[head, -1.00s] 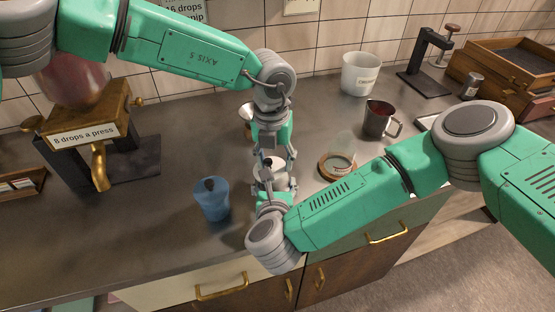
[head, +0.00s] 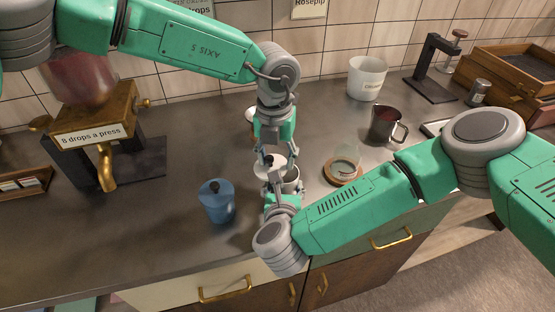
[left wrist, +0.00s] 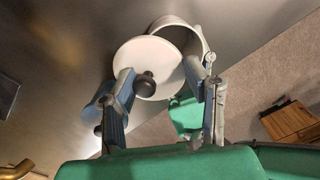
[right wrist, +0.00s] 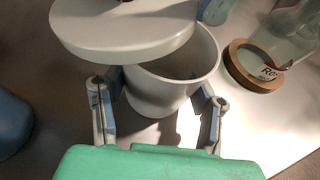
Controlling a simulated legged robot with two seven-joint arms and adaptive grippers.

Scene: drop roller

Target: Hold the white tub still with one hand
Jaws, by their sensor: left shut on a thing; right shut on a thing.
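The white tub (right wrist: 165,90) stands upright and uncovered on the counter, its inside partly visible in the right wrist view. My right gripper (head: 281,188) is shut on it, one finger on each side of its wall. The tub also shows in the left wrist view (left wrist: 188,36). Its round white lid (left wrist: 145,62) with a black knob (left wrist: 145,86) is off to one side, above the rim and overlapping part of the opening. My left gripper (head: 270,156) is shut on the lid; the exact contact at the knob is unclear.
A blue lidded pot (head: 217,202) stands left of the tub. Front-left counter is clear.

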